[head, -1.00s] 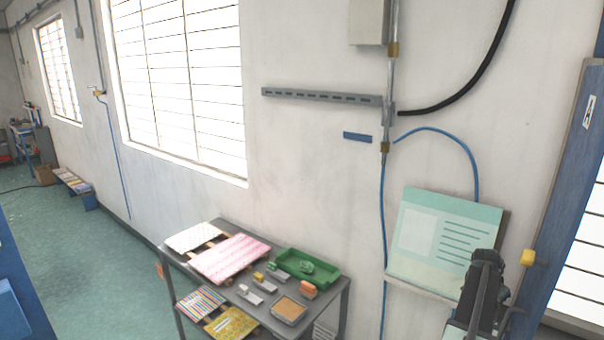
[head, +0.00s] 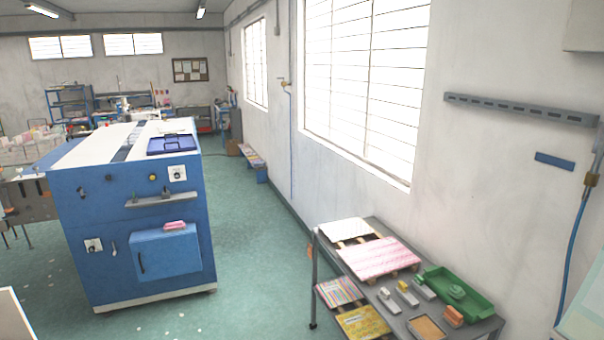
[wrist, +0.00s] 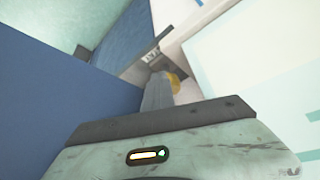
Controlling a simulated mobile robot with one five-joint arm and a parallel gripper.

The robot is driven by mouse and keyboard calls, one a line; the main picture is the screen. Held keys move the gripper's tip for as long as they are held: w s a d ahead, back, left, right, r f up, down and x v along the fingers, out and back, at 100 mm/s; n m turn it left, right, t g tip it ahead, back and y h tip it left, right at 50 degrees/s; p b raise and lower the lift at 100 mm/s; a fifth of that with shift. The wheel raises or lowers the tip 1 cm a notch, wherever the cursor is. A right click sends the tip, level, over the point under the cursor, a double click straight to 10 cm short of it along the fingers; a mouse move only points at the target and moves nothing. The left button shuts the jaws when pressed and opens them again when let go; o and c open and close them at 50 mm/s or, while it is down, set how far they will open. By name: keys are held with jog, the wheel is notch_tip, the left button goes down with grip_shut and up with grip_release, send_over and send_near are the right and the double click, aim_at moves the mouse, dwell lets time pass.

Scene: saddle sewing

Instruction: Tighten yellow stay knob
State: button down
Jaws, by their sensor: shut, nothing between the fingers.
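A yellow knob (wrist: 174,83), partly hidden, shows in the wrist view just beyond and to the right of my fingers. My gripper (wrist: 160,90) is shut with nothing held, its grey fingers pointing toward the knob. I cannot tell whether they touch it. A blue upright (wrist: 115,38) runs behind them. Neither my gripper nor this knob is in the head view now.
A blue machine (head: 146,225) stands at left in the head view, with a small yellow knob (head: 153,177) on its face. A grey cart (head: 398,324) with boards and a green tray (head: 458,294) stands by the wall. Green floor (head: 262,262) between them is clear.

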jog(key=shift+w, duration=0.2)
jog(key=shift+w+d, duration=0.1)
jog(key=shift+w, duration=0.6)
jog(key=shift+w+d, duration=0.15)
jog(key=shift+w, duration=0.3)
